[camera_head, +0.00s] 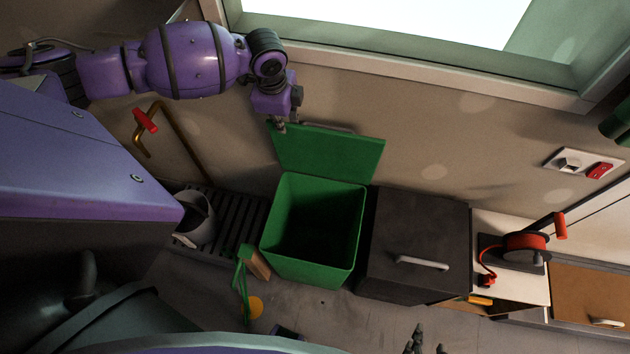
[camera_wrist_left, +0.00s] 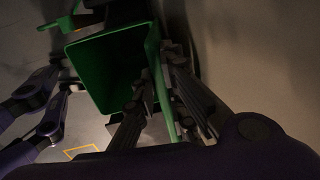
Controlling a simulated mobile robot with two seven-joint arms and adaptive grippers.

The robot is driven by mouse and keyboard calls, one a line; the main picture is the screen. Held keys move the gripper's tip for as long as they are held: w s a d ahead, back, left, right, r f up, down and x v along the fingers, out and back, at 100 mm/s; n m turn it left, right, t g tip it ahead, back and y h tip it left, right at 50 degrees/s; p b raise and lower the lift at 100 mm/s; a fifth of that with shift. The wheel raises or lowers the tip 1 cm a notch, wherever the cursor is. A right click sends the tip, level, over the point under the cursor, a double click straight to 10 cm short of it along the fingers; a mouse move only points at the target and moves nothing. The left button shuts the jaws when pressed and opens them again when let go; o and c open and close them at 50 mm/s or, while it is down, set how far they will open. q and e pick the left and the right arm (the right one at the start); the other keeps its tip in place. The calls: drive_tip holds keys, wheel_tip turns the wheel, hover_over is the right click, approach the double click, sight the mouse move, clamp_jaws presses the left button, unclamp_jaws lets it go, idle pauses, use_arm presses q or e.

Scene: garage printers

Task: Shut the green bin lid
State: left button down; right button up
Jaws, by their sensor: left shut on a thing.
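The green bin (camera_head: 314,270) stands open on the floor against the wall, with its dark inside showing. Its green lid (camera_head: 325,154) is raised and leans back near the wall. My left gripper (camera_head: 278,124) is at the lid's upper left corner and is shut on its edge. In the left wrist view the left fingers (camera_wrist_left: 160,108) lie on either side of the green lid's edge (camera_wrist_left: 167,98), with the bin (camera_wrist_left: 105,70) beyond. Only the dark fingertips of my right gripper (camera_head: 428,344) show at the bottom edge, apart and empty.
A dark cabinet (camera_head: 415,235) with a light handle stands close to the bin's right side. A white unit with a red cable reel (camera_head: 525,245) is further right. A window sill is above.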

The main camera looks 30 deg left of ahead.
use_arm(q)
drive_tip(key=shift+s+d+f+t+p, duration=0.15)
drive_tip(key=shift+s+t+p, duration=0.1)
drive_tip(key=shift+s+p, duration=0.25)
drive_tip(key=shift+s+d+f+t+p, duration=0.1)
drive_tip(key=shift+s+t+p, duration=0.15)
drive_tip(key=shift+s, duration=0.35)
drive_tip(key=shift+s+d+f+t+p, duration=0.2)
drive_tip(key=shift+s+p, duration=0.2)
drive_tip(key=shift+s, duration=0.15)
use_arm(e)
drive_tip(key=shift+t, duration=0.4)
drive_tip(key=shift+w+r, duration=0.75)
drive_tip(key=shift+r, duration=0.25)
drive_tip(key=shift+w+r, duration=0.75)
drive_tip(key=shift+r, duration=0.25)
use_arm(q)
drive_tip(key=shift+s, duration=0.15)
drive_tip(key=s, duration=0.1)
drive_tip(key=s+p, duration=0.1)
drive_tip(key=s+f+t, duration=0.1)
drive_tip(key=shift+d+y+p, duration=0.3)
drive_tip(key=shift+d+p, duration=0.05)
use_arm(e)
drive_tip(key=shift+t, duration=0.3)
drive_tip(key=w+r, duration=0.2)
drive_tip(key=r, duration=0.1)
drive_tip(key=shift+w+r, duration=0.2)
drive_tip(key=shift+w, duration=0.05)
